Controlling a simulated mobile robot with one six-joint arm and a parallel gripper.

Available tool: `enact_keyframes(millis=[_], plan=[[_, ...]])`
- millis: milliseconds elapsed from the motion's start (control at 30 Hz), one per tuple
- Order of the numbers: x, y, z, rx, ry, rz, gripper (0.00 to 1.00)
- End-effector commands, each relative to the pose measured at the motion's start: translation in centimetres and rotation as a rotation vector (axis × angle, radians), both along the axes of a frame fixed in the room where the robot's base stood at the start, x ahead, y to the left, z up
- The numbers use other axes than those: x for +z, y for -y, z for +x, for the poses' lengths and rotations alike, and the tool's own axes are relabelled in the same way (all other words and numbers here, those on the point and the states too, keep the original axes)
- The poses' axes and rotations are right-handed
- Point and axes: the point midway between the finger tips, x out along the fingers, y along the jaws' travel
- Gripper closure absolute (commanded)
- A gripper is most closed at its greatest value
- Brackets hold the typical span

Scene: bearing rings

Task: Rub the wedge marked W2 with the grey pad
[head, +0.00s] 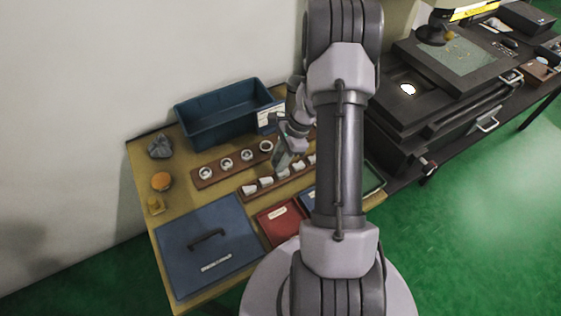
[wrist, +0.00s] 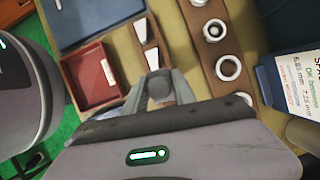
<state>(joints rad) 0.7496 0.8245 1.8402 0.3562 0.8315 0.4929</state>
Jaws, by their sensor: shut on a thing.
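My gripper (wrist: 160,88) is shut on a small grey piece (wrist: 159,83), which looks like the grey pad; the fingers hide much of it. It is over the wooden wedge rack (wrist: 164,40), and I cannot tell whether the piece touches a wedge. White wedges (wrist: 142,30) and (wrist: 152,58) lie in a row in the rack, just ahead of the fingertips. In the head view, several wedges (head: 250,189) show in the rack, and my gripper (head: 283,168) is above its middle. My arm covers the rack's right end. No W2 mark is readable.
A wooden strip with white rings (head: 226,163) lies behind the rack, with a blue bin (head: 215,117) behind that. A red tray (head: 280,222) and blue lidded box (head: 208,245) are in front. A grey crumpled lump (head: 160,146) and orange puck (head: 161,181) are at left.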

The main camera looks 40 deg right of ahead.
Motion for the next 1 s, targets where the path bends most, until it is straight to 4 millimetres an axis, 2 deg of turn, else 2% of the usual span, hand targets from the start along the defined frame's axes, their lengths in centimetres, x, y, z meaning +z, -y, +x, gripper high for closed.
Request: enact_keyframes(millis=[33,433,1000], plan=[[0.8,0.0,0.1,0.001,0.0,0.0,1.0],[4.2,-0.4,0.5,0.008,0.001,-0.001,1.0],[4.3,-0.4,0.5,0.009,0.0,0.0,1.0]])
